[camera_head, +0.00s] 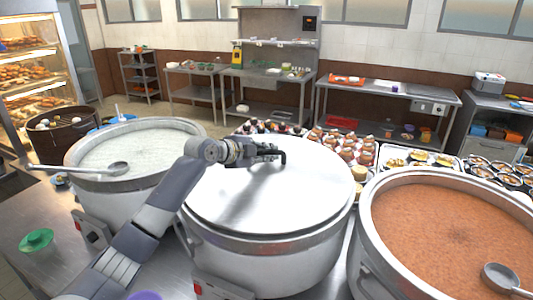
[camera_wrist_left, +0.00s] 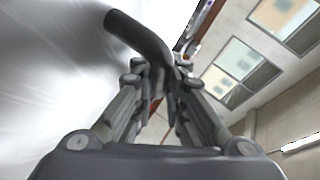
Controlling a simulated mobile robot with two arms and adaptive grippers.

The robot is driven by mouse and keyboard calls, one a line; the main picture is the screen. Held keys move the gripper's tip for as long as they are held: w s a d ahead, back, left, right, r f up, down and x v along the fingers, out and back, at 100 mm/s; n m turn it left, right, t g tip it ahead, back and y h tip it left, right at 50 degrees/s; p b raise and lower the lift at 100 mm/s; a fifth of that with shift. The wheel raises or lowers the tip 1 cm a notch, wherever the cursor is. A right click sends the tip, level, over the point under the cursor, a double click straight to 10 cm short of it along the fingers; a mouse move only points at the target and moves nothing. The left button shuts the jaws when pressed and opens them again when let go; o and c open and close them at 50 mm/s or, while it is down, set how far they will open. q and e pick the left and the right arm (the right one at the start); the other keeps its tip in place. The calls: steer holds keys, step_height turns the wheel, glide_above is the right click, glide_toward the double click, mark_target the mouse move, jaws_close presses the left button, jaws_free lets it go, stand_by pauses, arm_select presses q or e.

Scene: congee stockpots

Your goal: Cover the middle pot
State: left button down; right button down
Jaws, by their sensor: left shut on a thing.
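The middle pot (camera_head: 285,262) is a large steel stockpot between two other pots. A flat, round metal lid (camera_head: 310,190) lies over its mouth and hides what is inside. My left gripper (camera_head: 268,152) is over the lid and shut on its dark handle (camera_head: 282,158). In the left wrist view the fingers (camera_wrist_left: 165,88) close around the dark, bent lid handle (camera_wrist_left: 140,35). The pale lid surface (camera_wrist_left: 50,80) fills the left of that view. I cannot tell whether the lid rests fully on the rim. My right gripper is not in view.
The left pot (camera_head: 95,201) holds pale congee, with a ladle (camera_head: 116,169) across its rim. The right pot (camera_head: 368,270) holds orange-brown congee and a ladle (camera_head: 500,277). Trays of food (camera_head: 400,157) stand behind the pots. A green-lidded item (camera_head: 37,240) sits at the left.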

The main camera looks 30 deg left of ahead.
arm_select(q)
steer(key=shift+f, duration=0.2)
stand_by(0.7)
steer(key=c, duration=1.6)
jaws_free()
steer(key=shift+o, duration=0.3)
steer(key=shift+s, duration=0.1)
steer(key=shift+f, duration=0.25)
steer(key=v, duration=1.2)
steer(key=shift+d+r, duration=0.1)
steer(key=shift+r, duration=0.15)
